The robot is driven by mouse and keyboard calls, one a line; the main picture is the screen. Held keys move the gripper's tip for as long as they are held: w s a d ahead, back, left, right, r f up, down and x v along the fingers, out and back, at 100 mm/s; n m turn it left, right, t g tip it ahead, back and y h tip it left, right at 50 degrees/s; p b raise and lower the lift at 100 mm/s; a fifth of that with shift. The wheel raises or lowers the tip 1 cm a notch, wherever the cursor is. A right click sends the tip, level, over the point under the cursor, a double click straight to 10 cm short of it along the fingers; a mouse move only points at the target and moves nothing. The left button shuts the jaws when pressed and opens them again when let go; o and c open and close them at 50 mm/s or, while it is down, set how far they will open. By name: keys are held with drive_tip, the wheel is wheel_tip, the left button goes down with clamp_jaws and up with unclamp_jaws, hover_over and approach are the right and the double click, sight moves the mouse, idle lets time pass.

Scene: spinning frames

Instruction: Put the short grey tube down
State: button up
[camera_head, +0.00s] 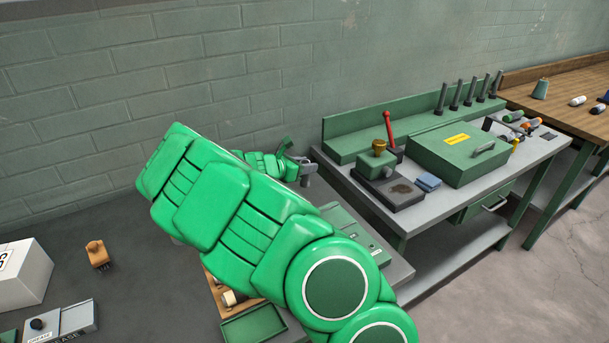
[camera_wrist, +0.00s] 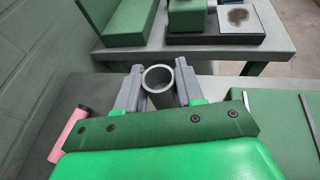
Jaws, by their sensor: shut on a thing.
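My gripper (camera_wrist: 158,88) is shut on the short grey tube (camera_wrist: 165,100). The tube sits between the two grey fingers, with its round open end facing the wrist camera. In the head view, my gripper (camera_head: 302,165) is at the far end of my green arm, near the wall and the back right part of the near grey bench (camera_head: 130,238). The tube shows there only as a small grey piece (camera_head: 308,180). My arm hides much of the bench, and I cannot tell whether the tube touches a surface.
A pink tube (camera_wrist: 69,134) lies left of my gripper. A green panel (camera_wrist: 275,118) is at the right. Across a gap stands another bench with a green toolbox (camera_head: 458,152) and a red-handled press (camera_head: 388,130). A brush (camera_head: 97,254) and a white box (camera_head: 22,275) stand front left.

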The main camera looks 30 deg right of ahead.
drive_tip(key=shift+w+d+f, duration=0.2)
drive_tip(key=shift+w+f, duration=0.25)
drive_tip(key=shift+f, duration=1.7)
drive_tip(key=shift+f, duration=0.15)
drive_tip(key=o, duration=1)
drive_tip(key=shift+a+r, duration=0.1)
drive_tip(key=shift+r, duration=0.1)
drive_tip(key=shift+v, duration=5.95)
drive_tip(key=shift+w, duration=0.1)
